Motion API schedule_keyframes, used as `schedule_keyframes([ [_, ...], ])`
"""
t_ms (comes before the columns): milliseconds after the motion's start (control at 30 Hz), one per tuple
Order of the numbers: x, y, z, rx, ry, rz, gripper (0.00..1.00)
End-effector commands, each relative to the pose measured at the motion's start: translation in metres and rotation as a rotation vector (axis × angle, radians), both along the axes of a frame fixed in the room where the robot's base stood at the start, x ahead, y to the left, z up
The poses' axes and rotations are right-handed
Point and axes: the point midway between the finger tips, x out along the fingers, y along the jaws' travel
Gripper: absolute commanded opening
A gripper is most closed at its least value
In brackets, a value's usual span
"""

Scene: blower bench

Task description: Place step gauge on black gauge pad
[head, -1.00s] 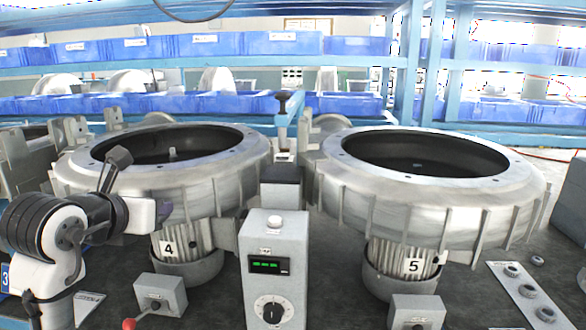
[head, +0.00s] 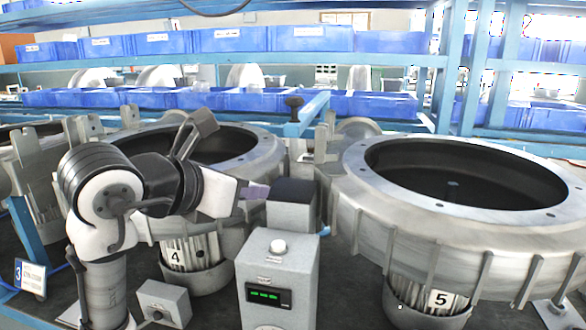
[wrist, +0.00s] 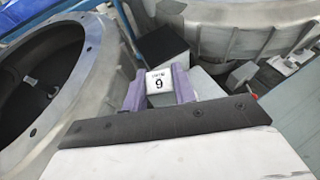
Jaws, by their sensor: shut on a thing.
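My gripper (wrist: 160,84) has purple fingers and is shut on a small light block with a white label reading 9, which I take to be the step gauge (wrist: 159,80). In the head view my gripper (head: 256,191) is seen from the side and the gauge is hardly discernible there. A grey block with a black top, which looks like the black gauge pad (head: 294,191), stands just right of the fingertips, behind the grey control box. In the wrist view the black top (wrist: 162,45) lies beyond the fingers. The gauge appears apart from it.
A grey control box (head: 277,284) with a green display and white knob stands in front of the pad. Large blower housings stand left (head: 262,153) and right (head: 365,210), close on both sides. Blue bins (head: 233,40) line the rack behind.

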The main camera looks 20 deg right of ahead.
Motion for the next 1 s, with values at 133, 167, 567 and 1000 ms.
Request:
schedule_keyframes([
  [133,0.022,-0.034,0.004,-0.002,0.003,-0.004,0.0],
  [167,0.026,-0.039,0.004,-0.001,0.003,-0.002,0.0],
  [567,0.052,-0.08,0.003,0.0,0.001,-0.002,0.0],
  [1000,0.067,-0.1,-0.015,-0.002,0.0,0.003,0.0],
])
